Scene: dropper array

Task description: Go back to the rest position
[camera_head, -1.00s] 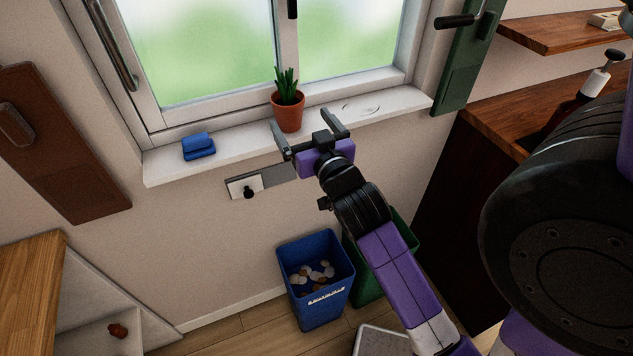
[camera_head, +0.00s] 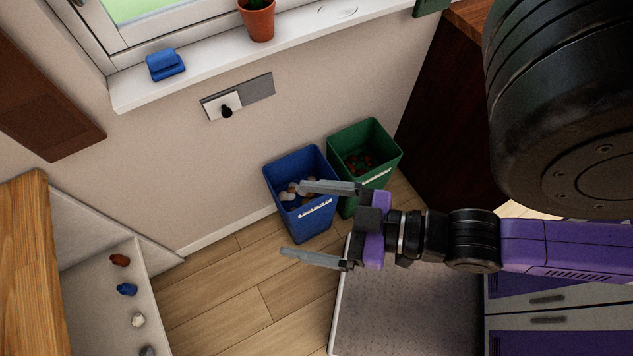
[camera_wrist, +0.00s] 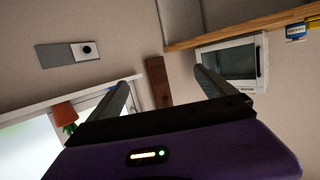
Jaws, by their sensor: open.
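My gripper (camera_head: 308,221) is in the lower middle of the head view, its two grey fingers spread wide and pointing left. Nothing is between the fingers. It is in front of the wall, over the floor beside the blue bin. One finger overlaps the blue bin in the picture. In the wrist view my gripper (camera_wrist: 160,88) also shows both fingers apart, with the wall beyond them.
A blue bin (camera_head: 312,217) and a green bin (camera_head: 385,143) with items inside stand by the wall. A potted plant (camera_head: 258,24) and a blue object (camera_head: 165,65) sit on the windowsill (camera_head: 210,58). A shelf with several small items (camera_head: 127,289) is at left. The wrist view shows a microwave (camera_wrist: 230,62).

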